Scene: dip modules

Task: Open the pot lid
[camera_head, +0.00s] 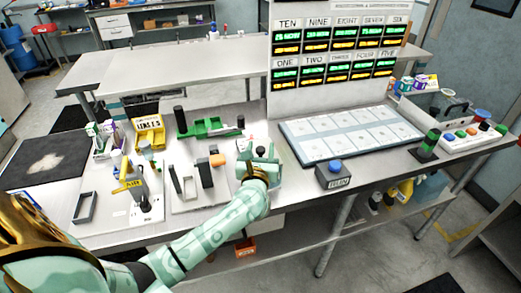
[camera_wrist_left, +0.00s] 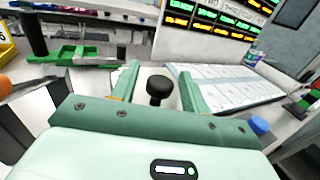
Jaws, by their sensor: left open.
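A round black knob (camera_wrist_left: 160,88) stands up between the two green fingers of my left gripper (camera_wrist_left: 159,74) in the left wrist view. A pale surface shows below and behind the knob; I cannot tell whether it is the pot lid. The fingers are apart, one on each side of the knob, with gaps between. In the head view my left gripper (camera_head: 259,148) is over the middle of the bench, right of a board with black uprights, and its hand hides most of what is under it. My right gripper is not in view.
A blue-button box (camera_head: 334,174) and a flat white panel (camera_head: 350,135) are to the right. A display board (camera_head: 337,55) rises behind.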

